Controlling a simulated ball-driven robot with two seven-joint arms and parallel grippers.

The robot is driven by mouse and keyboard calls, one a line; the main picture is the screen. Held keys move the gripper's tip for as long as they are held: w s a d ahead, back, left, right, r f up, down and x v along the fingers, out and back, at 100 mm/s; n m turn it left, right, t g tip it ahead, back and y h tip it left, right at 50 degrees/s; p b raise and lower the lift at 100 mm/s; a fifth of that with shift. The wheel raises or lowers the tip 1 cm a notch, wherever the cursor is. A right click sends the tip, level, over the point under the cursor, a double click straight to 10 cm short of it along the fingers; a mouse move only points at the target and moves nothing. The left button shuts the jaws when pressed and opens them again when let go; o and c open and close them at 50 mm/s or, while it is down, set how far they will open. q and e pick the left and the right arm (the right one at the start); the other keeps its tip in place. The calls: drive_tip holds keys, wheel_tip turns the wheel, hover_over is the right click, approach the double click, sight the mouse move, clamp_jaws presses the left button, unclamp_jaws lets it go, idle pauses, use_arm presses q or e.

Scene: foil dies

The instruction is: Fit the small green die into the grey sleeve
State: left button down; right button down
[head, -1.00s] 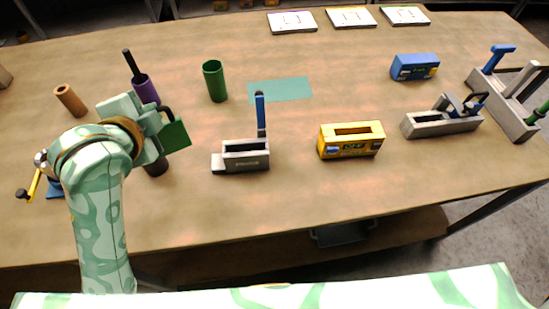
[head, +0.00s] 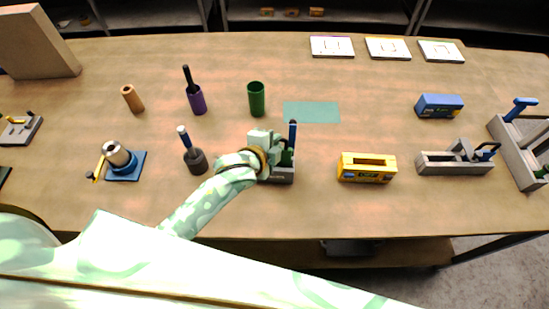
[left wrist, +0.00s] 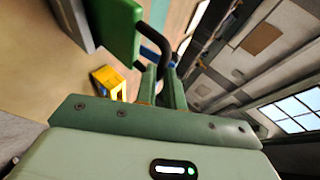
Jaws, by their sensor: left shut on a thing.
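My left gripper (head: 280,146) is shut on the black handle (left wrist: 157,42) of the green die (head: 287,157). The die shows in the left wrist view as a flat green block (left wrist: 113,28). The gripper and die are right over the small grey sleeve (head: 276,178), whose blue lever (head: 292,133) stands upright. The gripper and die hide most of the sleeve's top. I cannot tell whether the die is in the slot or just above it. My right gripper is not in view.
A yellow slotted block (head: 367,168) stands right of the sleeve, then another grey slotted block (head: 455,163) and a blue block (head: 438,105). A green cup (head: 256,98) and a teal mat (head: 312,112) lie behind.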

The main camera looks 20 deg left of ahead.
use_arm(q)
wheel_tip(320, 180, down, 5)
drive_tip(key=shift+b, duration=0.6)
drive_tip(key=c, duration=1.5)
unclamp_jaws()
drive_tip(key=shift+f, duration=0.1)
drive_tip(key=shift+s, duration=0.15)
drive_tip(key=p+v, duration=0.2)
drive_tip(key=v, duration=1)
